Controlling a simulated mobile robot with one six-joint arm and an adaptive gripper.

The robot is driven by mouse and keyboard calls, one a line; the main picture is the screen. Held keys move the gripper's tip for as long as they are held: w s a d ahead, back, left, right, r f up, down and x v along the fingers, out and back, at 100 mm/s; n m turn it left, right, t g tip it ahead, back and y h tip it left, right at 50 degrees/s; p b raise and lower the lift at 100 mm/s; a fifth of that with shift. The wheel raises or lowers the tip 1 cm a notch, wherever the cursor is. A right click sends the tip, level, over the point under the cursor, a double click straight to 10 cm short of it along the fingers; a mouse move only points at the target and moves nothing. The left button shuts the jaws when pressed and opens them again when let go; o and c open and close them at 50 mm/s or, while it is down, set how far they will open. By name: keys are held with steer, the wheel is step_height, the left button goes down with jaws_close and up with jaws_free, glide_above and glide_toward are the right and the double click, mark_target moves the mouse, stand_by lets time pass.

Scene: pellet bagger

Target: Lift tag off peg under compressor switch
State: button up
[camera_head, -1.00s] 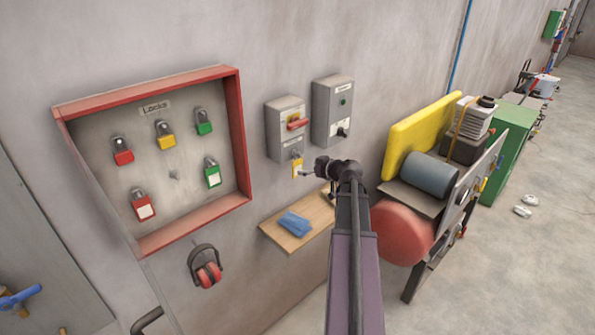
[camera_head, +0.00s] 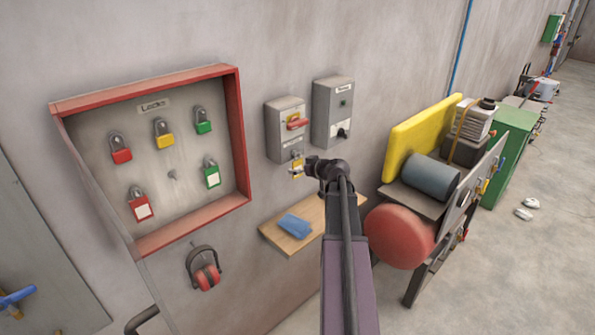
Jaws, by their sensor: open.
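The compressor switch appears to be the left grey box (camera_head: 285,128) on the wall, with a red handle (camera_head: 298,123); its label is too small to read. Below it a small yellow-and-white tag (camera_head: 296,171) hangs against the wall. The peg is too small to make out. My gripper (camera_head: 303,170) is at the tag, coming from the right, with its fingers open around or just in front of it. I cannot tell whether the fingers touch the tag.
A second grey box (camera_head: 333,112) is to the right. A red-framed lock board (camera_head: 243,140) with several padlocks is at left. A wooden shelf (camera_head: 272,236) with a blue cloth (camera_head: 295,226) is below. A machine with a red drum (camera_head: 398,236) stands right.

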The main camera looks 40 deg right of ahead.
steer(key=shift+w+f, duration=0.2)
steer(key=shift+w, duration=0.25)
steer(key=c, duration=0.9)
